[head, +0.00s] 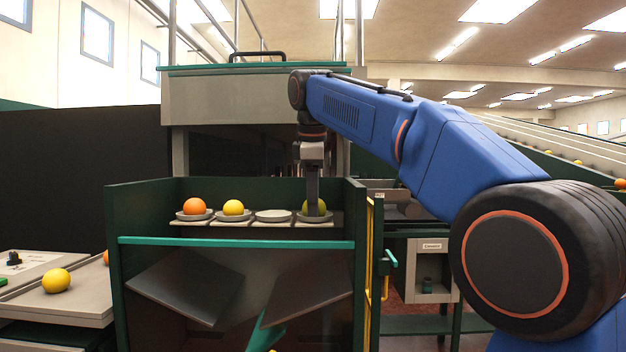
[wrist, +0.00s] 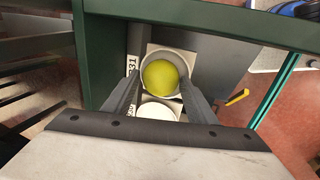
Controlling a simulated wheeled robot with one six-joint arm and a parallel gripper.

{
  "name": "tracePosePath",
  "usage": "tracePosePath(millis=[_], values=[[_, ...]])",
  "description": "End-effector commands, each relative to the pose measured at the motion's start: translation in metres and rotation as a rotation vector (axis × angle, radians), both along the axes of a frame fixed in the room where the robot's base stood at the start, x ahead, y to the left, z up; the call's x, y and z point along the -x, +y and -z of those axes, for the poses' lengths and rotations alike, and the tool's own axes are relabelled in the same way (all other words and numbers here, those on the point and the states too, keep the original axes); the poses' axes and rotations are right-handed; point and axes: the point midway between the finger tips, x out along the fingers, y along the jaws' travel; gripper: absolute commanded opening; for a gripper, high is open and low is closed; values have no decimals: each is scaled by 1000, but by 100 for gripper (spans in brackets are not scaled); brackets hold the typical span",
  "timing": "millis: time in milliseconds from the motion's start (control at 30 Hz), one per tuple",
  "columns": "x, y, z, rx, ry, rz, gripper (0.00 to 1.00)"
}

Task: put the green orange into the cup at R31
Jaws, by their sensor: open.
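The green orange (wrist: 161,77) sits in a round grey cup (wrist: 177,54) beside a label whose readable part is "31". In the head view the green orange (head: 321,207) is at the right end of the row of cups, partly hidden by my gripper. My gripper (head: 313,212) points straight down over that cup (head: 302,217). In the wrist view my gripper (wrist: 161,88) is open, with one finger on each side of the orange. I cannot tell whether a finger touches the fruit.
An empty cup (head: 273,216) is beside it, then cups with a yellow fruit (head: 233,208) and an orange fruit (head: 194,206). The dark green rack walls (head: 355,215) enclose the row. Another yellow fruit (head: 56,280) lies on a tray at left.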

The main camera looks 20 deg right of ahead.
Motion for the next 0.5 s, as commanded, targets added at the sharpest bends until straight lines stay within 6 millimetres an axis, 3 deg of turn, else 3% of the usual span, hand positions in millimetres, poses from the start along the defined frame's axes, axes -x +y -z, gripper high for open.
tracePosePath(millis=[500], values=[[22, 8, -83, 0, -3, 0, 52]])
